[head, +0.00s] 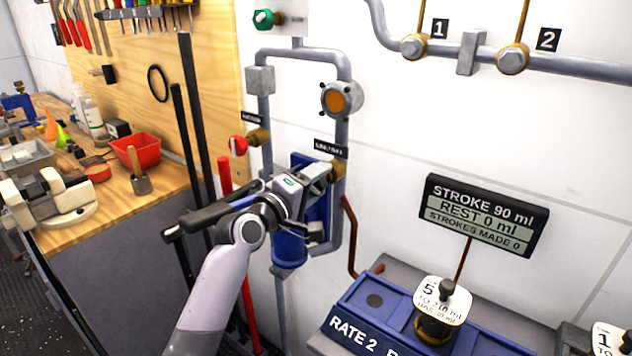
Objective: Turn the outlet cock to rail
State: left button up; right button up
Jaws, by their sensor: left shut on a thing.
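A brass cock (338,170) sits on the right pipe of the wall loop, under a small black label (330,149) too small to read surely. My left gripper (322,173) is at this cock from the left, shut on its handle; fingers and gripper body hide the handle, so its direction cannot be told. A second brass cock (258,137) with a red handle (238,146) is on the left pipe, apart from my gripper. My right gripper is not in view.
A blue pump body (291,250) stands behind and below my gripper. A dark display (484,215) reads stroke 90 ml, rest 0 ml, strokes made 0. A blue rate tray (352,317) is lower right. A workbench (160,195) with tools is left; long bars lean between.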

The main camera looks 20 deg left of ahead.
pick_arm(q)
jog(key=n, duration=0.5)
dwell(0.5)
jog(key=shift+r, duration=0.1)
jog(key=o, duration=1)
jog(key=shift+a, duration=0.1)
jog(key=shift+o, duration=0.2)
jog(key=v, duration=0.7)
jog(key=shift+b, duration=0.35)
